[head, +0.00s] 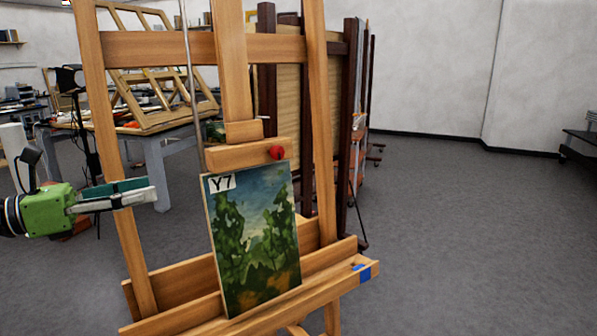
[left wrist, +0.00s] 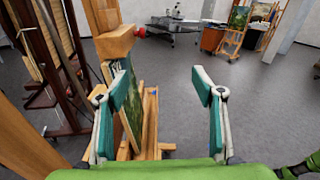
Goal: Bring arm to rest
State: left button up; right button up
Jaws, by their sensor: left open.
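My left gripper (head: 128,192) reaches in from the left in the head view, green with teal finger pads. It is level with the upper part of a painting. In the left wrist view its two fingers (left wrist: 160,88) stand wide apart with nothing gripped between them. The painting (head: 255,240), labelled Y7, shows green trees and stands slightly tilted on the ledge of a wooden easel (head: 120,170). The painting also shows edge-on in the left wrist view (left wrist: 130,112), beside the left finger.
A grey table (head: 155,150) with a wooden frame stands behind the easel. Dark wooden racks (head: 350,110) stand behind it. A red knob (head: 277,153) sticks out above the painting. The floor (head: 470,240) to the right is clear.

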pick_arm(q)
jog(key=w+d+f+n+t+y, duration=0.35)
jog(key=f+n+t, duration=0.25)
jog(key=n+t, duration=0.7)
jog(key=s+a+f+n+g+y, duration=0.1)
jog(key=s+f+n+g+y, duration=0.4)
jog(key=f+n, duration=0.65)
jog(key=s+a+f+n+g+y, duration=0.2)
jog(key=f+n+y, duration=0.6)
jog(key=f+n, duration=0.35)
jog(key=s+d+f+n+g+h, duration=0.1)
jog(key=s+d+f+n+g, duration=0.25)
jog(key=s+f, duration=0.5)
jog(key=s+d+f+n+g, duration=0.2)
jog(key=s+f+g, duration=0.3)
jog(key=s, duration=0.7)
jog(key=s+d+f+n+g+h, duration=0.1)
jog(key=s+d+f+n+g, duration=0.2)
jog(key=s+f, duration=0.55)
jog(key=s+f+m+g, duration=0.1)
jog(key=s+f, duration=0.1)
jog(key=f, duration=1.1)
jog(key=s+f+g, duration=0.1)
jog(key=s+f, duration=0.1)
jog(key=f, duration=1)
jog(key=s+a+f+g, duration=0.1)
jog(key=s+a+f, duration=0.2)
jog(key=s+f, duration=1.2)
jog(key=shift+s+a, duration=0.15)
jog(key=shift+s, duration=0.35)
